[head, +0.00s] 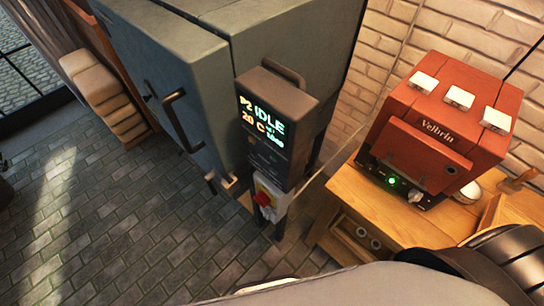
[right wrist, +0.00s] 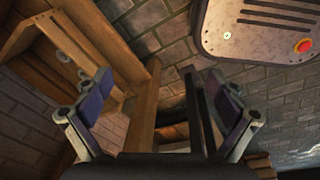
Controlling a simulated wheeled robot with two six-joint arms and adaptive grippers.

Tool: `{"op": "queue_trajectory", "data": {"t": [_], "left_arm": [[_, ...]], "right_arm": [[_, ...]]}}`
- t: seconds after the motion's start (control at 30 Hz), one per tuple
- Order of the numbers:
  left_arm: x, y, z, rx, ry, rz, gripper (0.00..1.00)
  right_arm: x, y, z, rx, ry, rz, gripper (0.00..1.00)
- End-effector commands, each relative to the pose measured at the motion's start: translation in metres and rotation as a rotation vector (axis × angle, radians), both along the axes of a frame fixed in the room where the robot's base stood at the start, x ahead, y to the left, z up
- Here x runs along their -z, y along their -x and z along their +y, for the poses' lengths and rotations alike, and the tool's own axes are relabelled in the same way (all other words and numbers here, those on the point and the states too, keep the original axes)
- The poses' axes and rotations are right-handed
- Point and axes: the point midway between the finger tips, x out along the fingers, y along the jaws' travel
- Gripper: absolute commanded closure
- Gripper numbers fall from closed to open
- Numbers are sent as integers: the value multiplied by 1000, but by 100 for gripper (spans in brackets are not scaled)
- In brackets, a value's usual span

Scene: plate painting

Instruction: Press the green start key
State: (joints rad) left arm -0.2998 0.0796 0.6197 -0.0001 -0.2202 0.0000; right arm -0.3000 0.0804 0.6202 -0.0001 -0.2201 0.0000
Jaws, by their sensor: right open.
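A dark controller box (head: 275,125) on the grey kiln shows a lit display (head: 262,120) reading P2, IDLE and 20 C. Small marks lie below the display, too dark to make out as keys. My left gripper is not in view.
A red rotary switch (head: 263,199) sits below the controller. The grey kiln (head: 170,60) has a door handle. An orange Velbrin machine (head: 435,130) with a green light stands on a wooden cabinet (head: 345,205). Brick floor (head: 110,220) at left is clear.

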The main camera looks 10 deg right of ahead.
Motion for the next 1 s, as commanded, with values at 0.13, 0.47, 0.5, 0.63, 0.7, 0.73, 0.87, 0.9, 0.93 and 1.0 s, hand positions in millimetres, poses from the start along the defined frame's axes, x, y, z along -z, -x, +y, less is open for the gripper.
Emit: {"op": "queue_trajectory", "data": {"t": [0.13, 0.47, 0.5, 0.63, 0.7, 0.73, 0.87, 0.9, 0.93, 1.0], "left_arm": [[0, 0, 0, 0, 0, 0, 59], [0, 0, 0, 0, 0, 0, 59], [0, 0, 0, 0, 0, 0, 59], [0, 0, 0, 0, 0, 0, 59], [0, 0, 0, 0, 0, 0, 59], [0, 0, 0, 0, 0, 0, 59], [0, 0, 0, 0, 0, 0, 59], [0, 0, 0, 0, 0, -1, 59], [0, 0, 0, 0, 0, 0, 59], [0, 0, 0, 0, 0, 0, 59]], "right_arm": [[0, 0, 0, 0, 0, 0, 18], [0, 0, 0, 0, 0, 0, 63], [0, 0, 0, 0, 0, 0, 69], [0, 0, 0, 0, 0, 0, 86], [0, 0, 0, 0, 0, 0, 96], [0, 0, 0, 0, 0, 0, 100], [0, 0, 0, 0, 0, 0, 100], [0, 0, 0, 0, 0, 0, 100], [0, 0, 0, 0, 0, 0, 100], [0, 0, 0, 0, 0, 0, 100]]}}
